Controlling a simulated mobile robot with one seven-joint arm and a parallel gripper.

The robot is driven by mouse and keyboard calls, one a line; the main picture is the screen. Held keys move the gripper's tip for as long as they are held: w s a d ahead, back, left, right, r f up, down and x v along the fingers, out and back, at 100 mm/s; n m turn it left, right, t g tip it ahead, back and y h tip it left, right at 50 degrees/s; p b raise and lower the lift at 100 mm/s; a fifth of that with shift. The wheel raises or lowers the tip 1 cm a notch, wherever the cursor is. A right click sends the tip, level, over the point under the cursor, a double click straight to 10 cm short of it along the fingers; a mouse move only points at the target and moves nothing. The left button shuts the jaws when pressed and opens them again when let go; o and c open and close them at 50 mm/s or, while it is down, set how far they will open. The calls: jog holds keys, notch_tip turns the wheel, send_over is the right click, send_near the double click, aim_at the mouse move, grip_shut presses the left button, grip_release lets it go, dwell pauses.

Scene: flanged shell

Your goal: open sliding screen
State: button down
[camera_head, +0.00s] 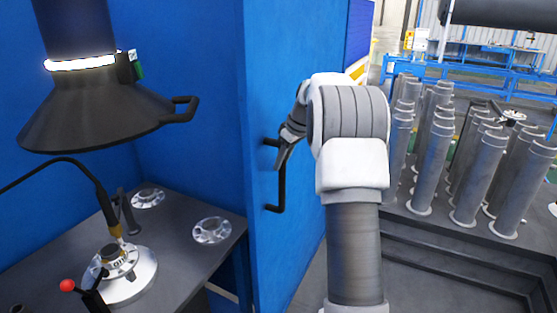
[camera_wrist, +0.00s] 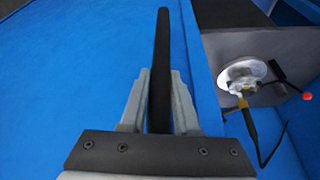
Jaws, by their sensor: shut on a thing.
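The sliding screen (camera_head: 262,90) is a tall blue panel standing at the right side of the work table in the head view. It also fills the left of the wrist view (camera_wrist: 70,70). A black bar handle (camera_head: 281,190) is fixed upright on its face. My gripper (camera_head: 283,150) is at the upper part of the handle. In the wrist view the black handle (camera_wrist: 161,50) runs between the two grey fingers of my gripper (camera_wrist: 160,98), which are shut on it. The fingertips' exact contact is partly hidden in the head view by the wrist.
Left of the screen is a dark table (camera_head: 185,245) with a round metal fixture (camera_head: 125,275), a torch on a cable and flanged discs (camera_head: 212,230). A black hood (camera_head: 95,110) hangs above it. Several grey flanged tubes (camera_head: 480,180) stand on a dark platform at right.

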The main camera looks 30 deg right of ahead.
jog(key=shift+w+d+r, duration=0.15)
jog(key=shift+w+d, duration=0.25)
jog(key=shift+d, duration=0.1)
jog(key=c, duration=0.7)
grip_release()
jog(key=shift+o, duration=0.2)
jog(key=shift+s, duration=0.1)
jog(key=v, duration=1.7)
jog(key=shift+p, duration=0.4)
jog(key=shift+s, duration=0.1)
